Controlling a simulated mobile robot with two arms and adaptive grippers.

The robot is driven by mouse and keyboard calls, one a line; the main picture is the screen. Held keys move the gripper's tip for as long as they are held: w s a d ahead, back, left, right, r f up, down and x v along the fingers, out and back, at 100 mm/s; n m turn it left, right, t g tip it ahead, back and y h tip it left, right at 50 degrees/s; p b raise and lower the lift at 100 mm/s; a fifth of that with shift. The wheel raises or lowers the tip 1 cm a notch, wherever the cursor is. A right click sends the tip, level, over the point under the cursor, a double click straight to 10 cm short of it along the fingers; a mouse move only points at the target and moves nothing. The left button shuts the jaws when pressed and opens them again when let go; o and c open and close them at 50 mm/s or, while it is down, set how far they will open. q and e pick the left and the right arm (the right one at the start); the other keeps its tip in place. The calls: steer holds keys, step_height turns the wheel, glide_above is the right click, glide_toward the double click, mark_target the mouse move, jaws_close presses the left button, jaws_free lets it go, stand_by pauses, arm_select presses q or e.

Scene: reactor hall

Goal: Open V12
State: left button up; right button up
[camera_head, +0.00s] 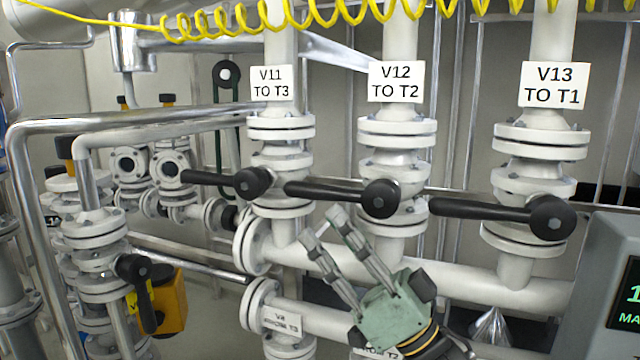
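The V12 valve (398,178) is a white flanged valve on the middle vertical pipe, below a white label (396,82) reading "V12 TO T2". Its black lever handle (330,192) lies nearly level, pointing left from a round black hub (381,199). My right gripper (323,226) reaches up from the bottom, its fingers pointing up and left. Its two fingers are apart with nothing between them. The fingertips appear just below the lever in the picture; I cannot tell the depth gap. My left gripper is not in view.
Valve V11 (280,160) stands left and V13 (540,178) right, each with a level black lever pointing left. A yellow coiled hose (290,18) crosses the top. A grey display box (612,285) stands at lower right. White horizontal pipes (470,280) run behind my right gripper.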

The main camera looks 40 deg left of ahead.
mark_target(302, 197)
steer(key=shift+a+r, duration=0.25)
steer(key=shift+r, duration=0.1)
steer(key=x, duration=0.2)
steer(key=p+x, duration=0.1)
steer(key=x, duration=0.1)
steer(key=p+x, duration=0.1)
steer(key=x, duration=0.1)
steer(key=shift+s+a+r, duration=0.1)
steer(key=shift+s, duration=0.15)
steer(key=shift+w+a+r, duration=0.1)
steer(key=shift+a+r, duration=0.1)
steer(key=shift+a, duration=0.1)
steer(key=c, duration=0.8)
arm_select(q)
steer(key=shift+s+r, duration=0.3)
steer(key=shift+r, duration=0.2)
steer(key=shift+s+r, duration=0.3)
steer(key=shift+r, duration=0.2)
arm_select(e)
jaws_close()
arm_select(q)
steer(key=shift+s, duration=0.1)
